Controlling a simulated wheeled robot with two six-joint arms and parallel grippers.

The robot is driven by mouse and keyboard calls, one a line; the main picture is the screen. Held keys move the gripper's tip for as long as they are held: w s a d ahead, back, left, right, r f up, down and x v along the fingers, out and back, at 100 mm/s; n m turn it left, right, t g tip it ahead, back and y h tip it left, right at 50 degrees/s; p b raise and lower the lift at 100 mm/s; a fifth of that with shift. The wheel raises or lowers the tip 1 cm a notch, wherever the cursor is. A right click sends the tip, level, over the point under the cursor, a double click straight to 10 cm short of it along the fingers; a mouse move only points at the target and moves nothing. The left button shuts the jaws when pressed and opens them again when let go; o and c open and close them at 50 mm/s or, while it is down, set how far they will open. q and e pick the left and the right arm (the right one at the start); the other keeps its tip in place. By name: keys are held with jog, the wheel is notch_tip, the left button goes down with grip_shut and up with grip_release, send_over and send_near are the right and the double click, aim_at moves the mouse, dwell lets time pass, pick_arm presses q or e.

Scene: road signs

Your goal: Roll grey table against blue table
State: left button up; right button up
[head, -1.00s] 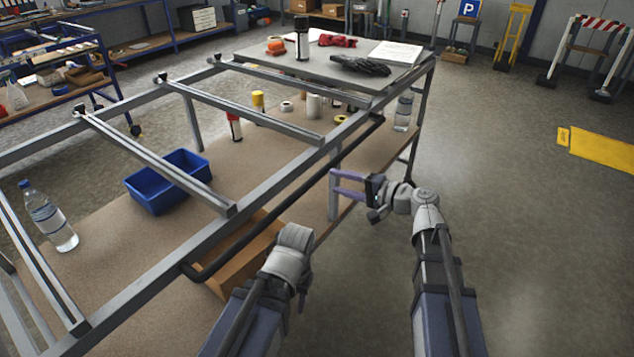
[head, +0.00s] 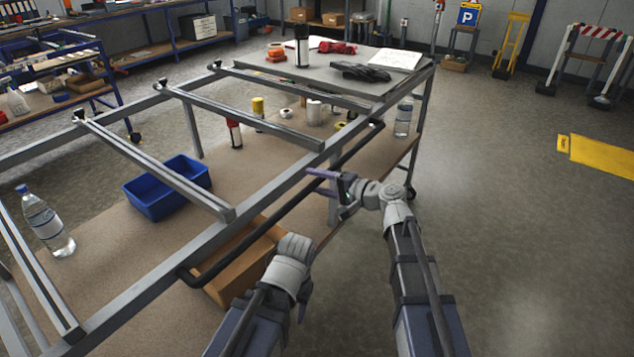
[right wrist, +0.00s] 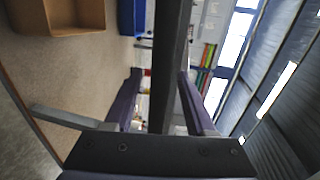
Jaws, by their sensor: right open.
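The grey table (head: 270,195) is a steel frame with crossbars, a grey top at its far end and a brown lower shelf. A dark handle bar (head: 262,224) runs along its near right side. My right gripper (head: 318,182) is open at this bar; in the right wrist view the bar (right wrist: 168,60) passes between its fingers, not visibly clamped. My left gripper (head: 302,300) is beside the bar's nearer part, mostly hidden behind its own wrist. The blue table (head: 112,92), a blue-framed workbench with a castor, stands apart at the back left.
A bottle (head: 48,222), blue bin (head: 166,188) and cardboard box (head: 238,270) are on the lower shelf. Gloves (head: 358,72) and a black can (head: 302,46) sit on the top. Floor between the tables looks clear. A yellow panel (head: 605,155) lies at right.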

jog(key=shift+c, duration=0.4)
grip_shut()
dwell(0.9)
